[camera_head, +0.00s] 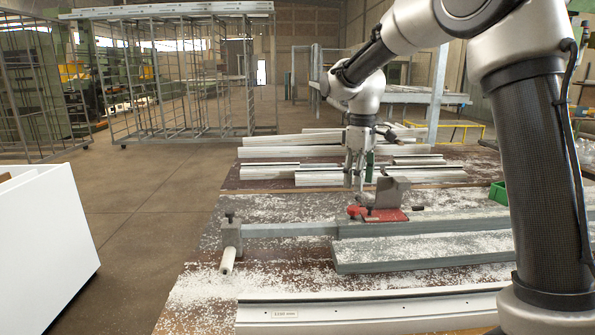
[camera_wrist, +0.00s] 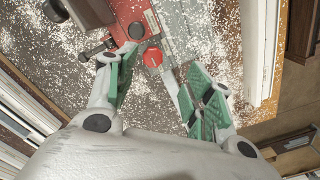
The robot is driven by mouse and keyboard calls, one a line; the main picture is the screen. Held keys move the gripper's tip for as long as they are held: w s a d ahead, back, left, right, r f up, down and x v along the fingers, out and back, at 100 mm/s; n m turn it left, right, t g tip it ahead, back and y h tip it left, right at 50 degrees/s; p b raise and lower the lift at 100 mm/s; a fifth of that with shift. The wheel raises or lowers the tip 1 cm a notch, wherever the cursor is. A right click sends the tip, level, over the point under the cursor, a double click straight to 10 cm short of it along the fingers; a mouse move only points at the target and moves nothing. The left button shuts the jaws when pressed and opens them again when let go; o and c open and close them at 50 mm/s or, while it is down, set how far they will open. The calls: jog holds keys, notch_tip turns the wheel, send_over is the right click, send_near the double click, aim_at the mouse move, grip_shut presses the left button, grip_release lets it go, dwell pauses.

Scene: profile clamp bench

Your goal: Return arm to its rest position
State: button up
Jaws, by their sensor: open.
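My gripper (camera_head: 360,178) hangs from my bent arm above the bench (camera_head: 200,262), close to the red clamp (camera_head: 384,215). In the wrist view my gripper (camera_wrist: 160,85) is open, its two green-padded fingers apart with nothing held between them. The red clamp body (camera_wrist: 130,22) and its round red knob (camera_wrist: 153,58) show just beyond the fingertips; I cannot tell whether anything touches. A grey angled plate (camera_head: 392,192) stands on the clamp.
Long profiles (camera_head: 290,152) lie at the bench's back, and another (camera_head: 370,312) at the front. A grey rail with an end stop (camera_head: 231,235) crosses the middle. A green box (camera_head: 499,193) sits right. White shavings cover the bench. A white bin (camera_head: 45,245) stands left, with open floor between.

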jog(key=s+d+r+m+t, duration=0.1)
jog(key=s+d+m, duration=0.2)
jog(key=s, duration=0.7)
jog(key=s+d+r+m+t, duration=0.1)
jog(key=s+d+m+t, duration=0.1)
jog(key=s+d, duration=0.4)
jog(key=s+d+r+m+t, duration=0.1)
jog(key=s+d+m, duration=0.3)
jog(key=s, duration=1.1)
jog(key=shift+s+d+r+m+t, duration=0.2)
jog(key=shift+d+m+t, duration=0.15)
jog(key=shift+d, duration=0.3)
